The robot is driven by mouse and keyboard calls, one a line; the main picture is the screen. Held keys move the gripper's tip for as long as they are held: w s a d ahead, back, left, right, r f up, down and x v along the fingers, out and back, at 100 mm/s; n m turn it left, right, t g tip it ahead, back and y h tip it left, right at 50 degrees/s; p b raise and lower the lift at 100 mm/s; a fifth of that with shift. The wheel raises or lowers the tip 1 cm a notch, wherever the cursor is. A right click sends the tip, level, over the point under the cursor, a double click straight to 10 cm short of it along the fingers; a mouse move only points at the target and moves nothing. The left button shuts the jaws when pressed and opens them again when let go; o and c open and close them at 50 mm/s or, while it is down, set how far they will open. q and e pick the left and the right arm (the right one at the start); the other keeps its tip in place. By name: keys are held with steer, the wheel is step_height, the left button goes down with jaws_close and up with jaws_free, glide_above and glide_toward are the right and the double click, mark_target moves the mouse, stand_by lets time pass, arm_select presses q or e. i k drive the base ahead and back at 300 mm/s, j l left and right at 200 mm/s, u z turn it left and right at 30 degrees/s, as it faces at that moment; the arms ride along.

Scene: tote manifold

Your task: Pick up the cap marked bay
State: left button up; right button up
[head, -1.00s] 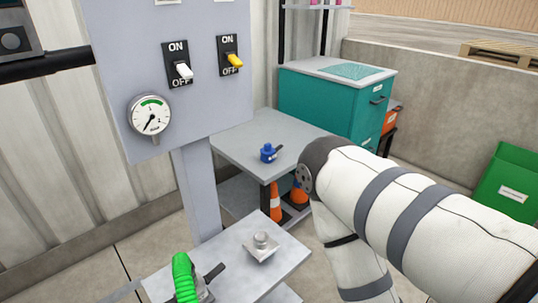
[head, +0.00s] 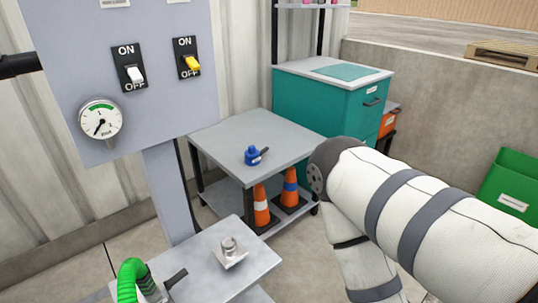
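A small blue piece (head: 252,156) with a dark lever-like part sits on the grey table (head: 225,138) in the head view. It may be a cap, but I cannot read any marking on it. A metal fitting (head: 230,248) on a square base stands on the nearer metal bench (head: 205,262). A green ribbed hose (head: 131,277) with a dark handle beside it is at the bench's near left. My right arm fills the right side of the view, and its gripper is not visible. My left gripper is out of view.
A grey panel on a post carries a gauge (head: 101,119), a white switch (head: 136,75) and a yellow switch (head: 191,64). Orange cones (head: 262,207) stand below the table. A teal cabinet (head: 325,105) is behind it, and a green bin (head: 510,190) is far right.

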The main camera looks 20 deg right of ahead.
mark_target(252, 157)
steer(key=l, duration=0.75)
steer(key=i+l, duration=0.1)
steer(key=l, duration=0.6)
steer(key=i+l, duration=0.1)
steer(key=l, duration=0.25)
steer(key=i+l, duration=0.1)
steer(key=l, duration=0.3)
steer(key=i+l, duration=0.1)
steer(key=l, duration=0.25)
steer(key=i+l, duration=0.1)
steer(key=l, duration=0.25)
steer(key=i, duration=1)
steer(key=i+j, duration=0.4)
